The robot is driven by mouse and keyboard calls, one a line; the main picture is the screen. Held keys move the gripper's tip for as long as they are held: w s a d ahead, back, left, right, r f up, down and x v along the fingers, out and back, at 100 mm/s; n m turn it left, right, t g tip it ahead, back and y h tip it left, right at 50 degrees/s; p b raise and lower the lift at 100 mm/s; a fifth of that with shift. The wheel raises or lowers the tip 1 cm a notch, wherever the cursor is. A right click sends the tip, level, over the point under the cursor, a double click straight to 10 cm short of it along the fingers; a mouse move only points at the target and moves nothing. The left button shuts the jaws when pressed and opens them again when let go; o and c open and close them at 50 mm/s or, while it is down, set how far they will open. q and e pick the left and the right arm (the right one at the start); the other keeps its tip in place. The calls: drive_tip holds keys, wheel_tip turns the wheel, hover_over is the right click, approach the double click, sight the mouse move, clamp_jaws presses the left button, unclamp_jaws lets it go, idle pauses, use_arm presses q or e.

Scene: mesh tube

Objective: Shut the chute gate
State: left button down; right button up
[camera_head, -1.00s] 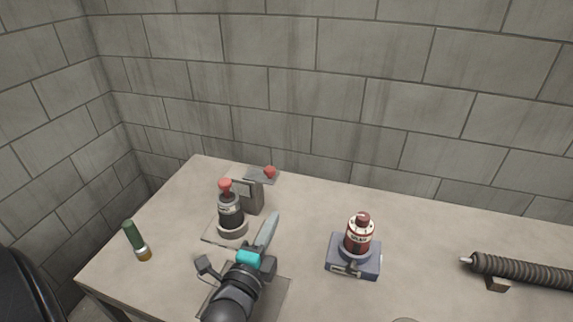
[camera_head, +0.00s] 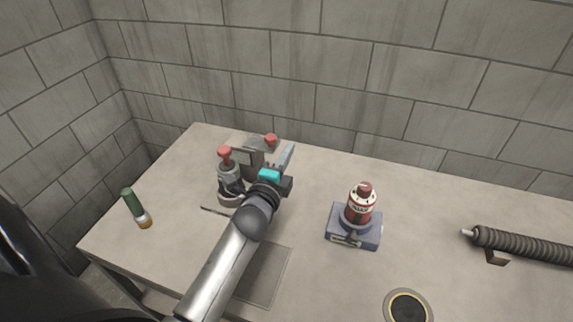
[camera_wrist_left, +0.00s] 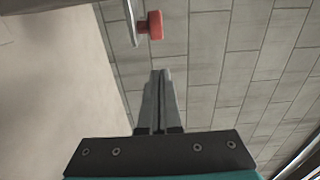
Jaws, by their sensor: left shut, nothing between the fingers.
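At the back left of the table is a grey metal block (camera_head: 254,160) with a flat grey plate (camera_head: 243,142) behind it. A red knob (camera_head: 271,140) sits at the plate's right end; I take these for the chute and its gate. The knob (camera_wrist_left: 155,25) and a thin metal edge (camera_wrist_left: 131,18) also show at the top of the left wrist view. My left gripper (camera_head: 291,147) is shut and empty, its fingers just right of the knob and apart from it. Its fingertips (camera_wrist_left: 160,72) point below the knob in the wrist view. My right gripper is not in view.
A dark bottle with a red top (camera_head: 229,180) stands left of my left arm. A red-brown bottle (camera_head: 360,205) stands on a blue-grey base (camera_head: 341,238) to the right. A green flashlight-like tube (camera_head: 133,205), a ribbed hose (camera_head: 525,245) and a round dark disc (camera_head: 408,307) lie around.

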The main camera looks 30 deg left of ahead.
sight(254, 144)
use_arm(q)
drive_tip(key=shift+a, duration=1.5)
drive_tip(key=a, duration=0.2)
drive_tip(key=s+a, duration=0.1)
drive_tip(key=a+p, duration=0.1)
drive_tip(key=a, duration=0.1)
drive_tip(key=shift+s+a, duration=0.25)
drive_tip(key=shift+a, duration=0.05)
